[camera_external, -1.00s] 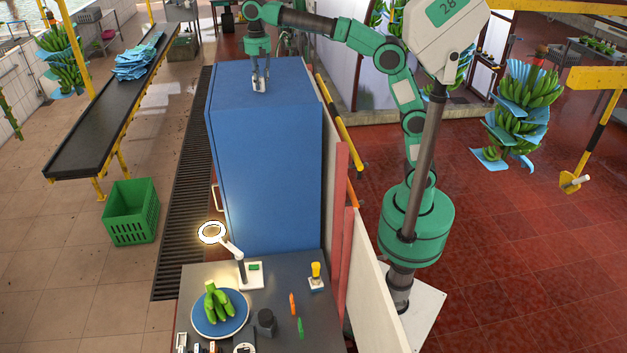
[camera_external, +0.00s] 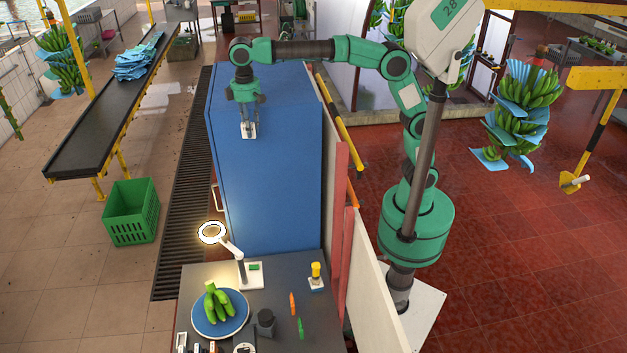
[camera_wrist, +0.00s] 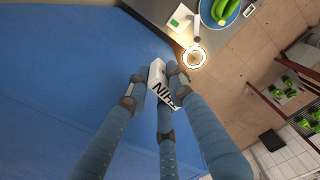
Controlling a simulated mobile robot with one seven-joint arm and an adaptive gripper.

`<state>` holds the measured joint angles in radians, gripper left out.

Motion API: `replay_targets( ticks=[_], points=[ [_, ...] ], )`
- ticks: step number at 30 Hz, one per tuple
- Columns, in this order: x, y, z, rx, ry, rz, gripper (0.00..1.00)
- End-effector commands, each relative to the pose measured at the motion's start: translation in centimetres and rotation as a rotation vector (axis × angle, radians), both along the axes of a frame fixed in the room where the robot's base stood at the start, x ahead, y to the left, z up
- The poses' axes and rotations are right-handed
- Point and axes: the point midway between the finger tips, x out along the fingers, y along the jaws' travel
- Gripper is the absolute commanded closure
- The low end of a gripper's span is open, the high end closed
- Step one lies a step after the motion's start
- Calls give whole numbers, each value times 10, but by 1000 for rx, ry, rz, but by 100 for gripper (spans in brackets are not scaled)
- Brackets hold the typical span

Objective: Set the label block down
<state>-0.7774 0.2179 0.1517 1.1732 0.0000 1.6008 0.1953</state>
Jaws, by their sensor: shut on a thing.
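The label block (camera_external: 249,131) is small and white. In the wrist view the block (camera_wrist: 160,84) shows dark lettering on one side. My gripper (camera_external: 248,121) is shut on it, pointing down, with the fingers around the block; the gripper (camera_wrist: 158,90) also shows in the wrist view. The block is in the air and appears just in front of the top front edge of the tall blue cabinet (camera_external: 270,175). How far it is from the cabinet face cannot be told. The fingers hide part of the block.
A grey bench (camera_external: 275,335) stands at the cabinet's near end. A green crate (camera_external: 130,215) is on the floor at left.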

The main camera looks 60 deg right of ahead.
Motion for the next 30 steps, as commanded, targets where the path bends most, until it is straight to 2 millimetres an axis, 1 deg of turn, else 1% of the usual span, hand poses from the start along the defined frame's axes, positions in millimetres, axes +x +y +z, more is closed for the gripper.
replay_targets(
  ticks=[1,5,6,8,9,11,12,14,15,20,21,23,24,29,30],
  points=[
    [-6,10,-18,-2,2,39,100],
    [-21,33,-62,-2,2,147,100],
    [-26,40,-76,-1,2,181,100],
    [-34,51,-97,-1,2,233,100],
    [-41,57,-111,-1,2,267,100],
    [-50,66,-131,0,1,318,100],
    [-56,72,-146,-1,2,353,100],
    [-66,80,-166,-1,2,404,100],
    [-74,85,-181,-1,2,440,100],
    [-103,103,-236,0,2,578,100],
    [-112,107,-251,0,2,613,100],
    [-124,112,-272,0,2,665,100],
    [-133,115,-285,0,2,699,100],
    [-168,123,-341,0,4,839,100],
    [-177,124,-354,0,3,875,100]
  ],
)
